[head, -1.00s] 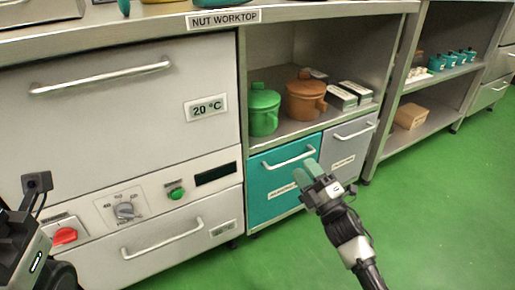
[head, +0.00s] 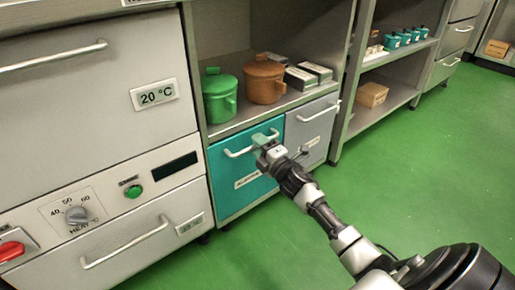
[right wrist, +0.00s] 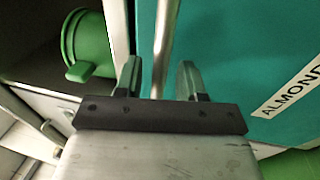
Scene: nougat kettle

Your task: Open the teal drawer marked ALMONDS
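The teal drawer (head: 228,180) sits under the open shelf, left of a grey drawer, and looks closed. Its label (right wrist: 290,90) reads "ALMOND" in the right wrist view, with the end cut off. Its pale bar handle (head: 238,153) runs across the upper front. My right gripper (head: 266,140) is at the right part of the handle. In the right wrist view its two fingers (right wrist: 159,80) are apart, with the handle (right wrist: 164,45) passing between them. Gaps show on both sides of the bar. My left gripper is not in view.
The grey drawer (head: 310,128) stands right beside the teal one. A green pot (head: 219,98) and a brown pot (head: 264,82) stand on the shelf above, with boxes beside them. A heated cabinet with a red switch (head: 10,250) is at left. The green floor in front is clear.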

